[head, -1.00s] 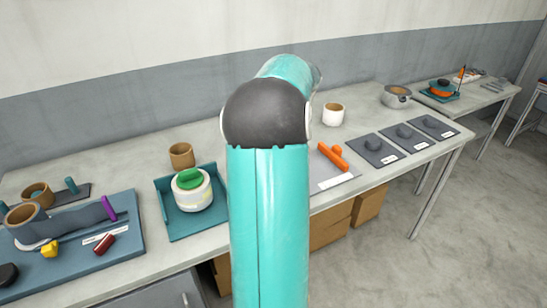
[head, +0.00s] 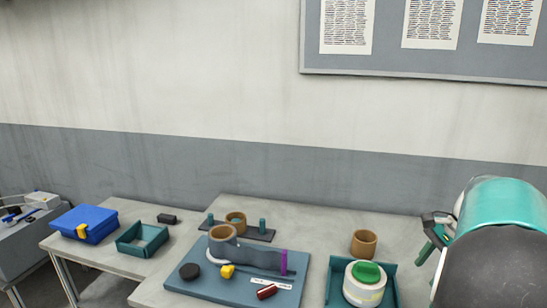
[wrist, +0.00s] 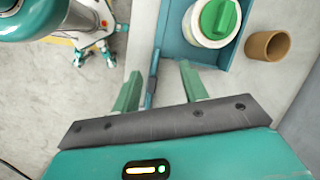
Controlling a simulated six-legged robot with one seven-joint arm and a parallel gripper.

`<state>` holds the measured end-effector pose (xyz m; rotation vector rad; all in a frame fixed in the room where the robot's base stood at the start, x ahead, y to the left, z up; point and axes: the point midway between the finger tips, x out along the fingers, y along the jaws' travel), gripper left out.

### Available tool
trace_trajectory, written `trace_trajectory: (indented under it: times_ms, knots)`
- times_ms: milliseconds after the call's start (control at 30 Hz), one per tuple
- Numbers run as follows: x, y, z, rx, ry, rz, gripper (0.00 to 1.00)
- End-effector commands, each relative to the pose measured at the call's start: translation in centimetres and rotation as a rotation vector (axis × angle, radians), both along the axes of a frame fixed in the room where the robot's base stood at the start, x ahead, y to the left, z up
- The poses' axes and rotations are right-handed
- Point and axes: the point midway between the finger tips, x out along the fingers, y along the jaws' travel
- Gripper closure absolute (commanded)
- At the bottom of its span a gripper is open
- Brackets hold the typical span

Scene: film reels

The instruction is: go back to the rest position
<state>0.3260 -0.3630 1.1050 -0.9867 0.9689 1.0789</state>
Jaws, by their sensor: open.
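My gripper (wrist: 160,86) shows in the wrist view with its two green fingers spread apart. I see nothing held between them. Below the fingers is the edge of the teal tray (wrist: 174,38), but I cannot tell how high above it they are. In the head view my gripper (head: 432,240) is at the right, partly cut off by my own teal and black arm. It is beside the tray (head: 391,284), which holds a white round container with a green knobbed lid (head: 367,272). The container also shows in the wrist view (wrist: 214,20), clear of the fingers.
A brown cup (head: 364,243) stands behind the tray. To its left is a blue board (head: 200,286) with a brown ring, a yellow piece and a red piece. A blue box (head: 85,223) and an open green box (head: 142,238) stand farther left. Floor shows at the wrist view's left.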

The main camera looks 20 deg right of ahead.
Motion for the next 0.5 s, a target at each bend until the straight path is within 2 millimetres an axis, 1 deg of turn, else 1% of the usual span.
trace_trajectory:
  times_ms: [33,67,100,167,200,233,300,367,400,467,500]
  knots:
    - [1.0,2.9,0.9,-0.037,-0.025,0.093,0.56]
    - [1.5,4.4,1.2,-0.060,-0.037,0.150,0.56]
    - [2.0,6.4,1.6,-0.090,-0.056,0.223,0.56]
    - [2.5,9.5,2.0,-0.136,-0.081,0.337,0.56]
    - [2.8,11.5,2.3,-0.168,-0.099,0.412,0.56]
    - [2.9,13.0,2.5,-0.193,-0.113,0.470,0.56]
    - [2.9,16.5,2.7,-0.249,-0.144,0.603,0.56]
    - [2.7,19.3,2.9,-0.299,-0.173,0.717,0.56]
    - [2.5,21.1,2.9,-0.334,-0.193,0.793,0.56]
    - [2.0,23.7,2.9,-0.387,-0.223,0.907,0.56]
    - [1.5,25.4,2.8,-0.422,-0.243,0.982,0.56]
